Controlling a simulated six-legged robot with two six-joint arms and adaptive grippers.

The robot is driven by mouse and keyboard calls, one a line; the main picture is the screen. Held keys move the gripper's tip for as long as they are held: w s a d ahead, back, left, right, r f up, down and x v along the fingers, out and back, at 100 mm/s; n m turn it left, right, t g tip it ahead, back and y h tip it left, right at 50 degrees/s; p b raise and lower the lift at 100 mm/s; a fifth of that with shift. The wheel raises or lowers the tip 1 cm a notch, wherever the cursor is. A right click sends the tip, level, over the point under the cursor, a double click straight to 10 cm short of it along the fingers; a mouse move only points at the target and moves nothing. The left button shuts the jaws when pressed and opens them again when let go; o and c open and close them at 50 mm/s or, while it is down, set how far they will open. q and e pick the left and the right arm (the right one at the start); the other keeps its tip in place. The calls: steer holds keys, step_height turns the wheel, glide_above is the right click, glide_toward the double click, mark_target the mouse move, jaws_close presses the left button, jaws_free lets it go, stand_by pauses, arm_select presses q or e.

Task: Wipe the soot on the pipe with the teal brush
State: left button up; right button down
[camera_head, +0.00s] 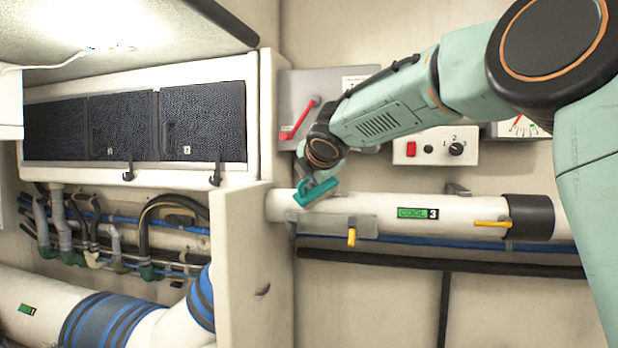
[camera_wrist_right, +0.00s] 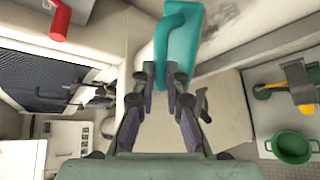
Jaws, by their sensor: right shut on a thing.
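The teal brush (camera_head: 316,192) is held by my right gripper (camera_head: 318,172) at the left end of the white pipe (camera_head: 370,208) labelled COOL 3. In the right wrist view the brush (camera_wrist_right: 189,28) has its handle between the two fingers of my right gripper (camera_wrist_right: 165,78), and its block lies over or against the pipe (camera_wrist_right: 232,20). I cannot tell whether it touches. Dark grey soot smears (camera_wrist_right: 240,52) show on the pipe to the right of the brush. In the head view the soot is hard to tell apart from the grey bracket. My left gripper is out of view.
A pale partition (camera_head: 250,260) stands just left of the pipe end. A red lever (camera_head: 300,118) and switch box (camera_head: 435,147) are above. The wrist view shows a green pot (camera_wrist_right: 292,147).

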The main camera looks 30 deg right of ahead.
steer(key=s+d+p, duration=0.1)
steer(key=s+d, duration=0.4)
steer(key=w+a+p, duration=0.1)
steer(key=w+a, duration=0.4)
steer(key=shift+w+a+f, duration=0.1)
steer(key=shift+w+a, duration=0.05)
steer(key=shift+w, duration=0.05)
steer(key=shift+w+a+p, duration=0.7)
steer(key=shift+w+a, duration=0.45)
steer(key=shift+w, duration=0.15)
stand_by(0.8)
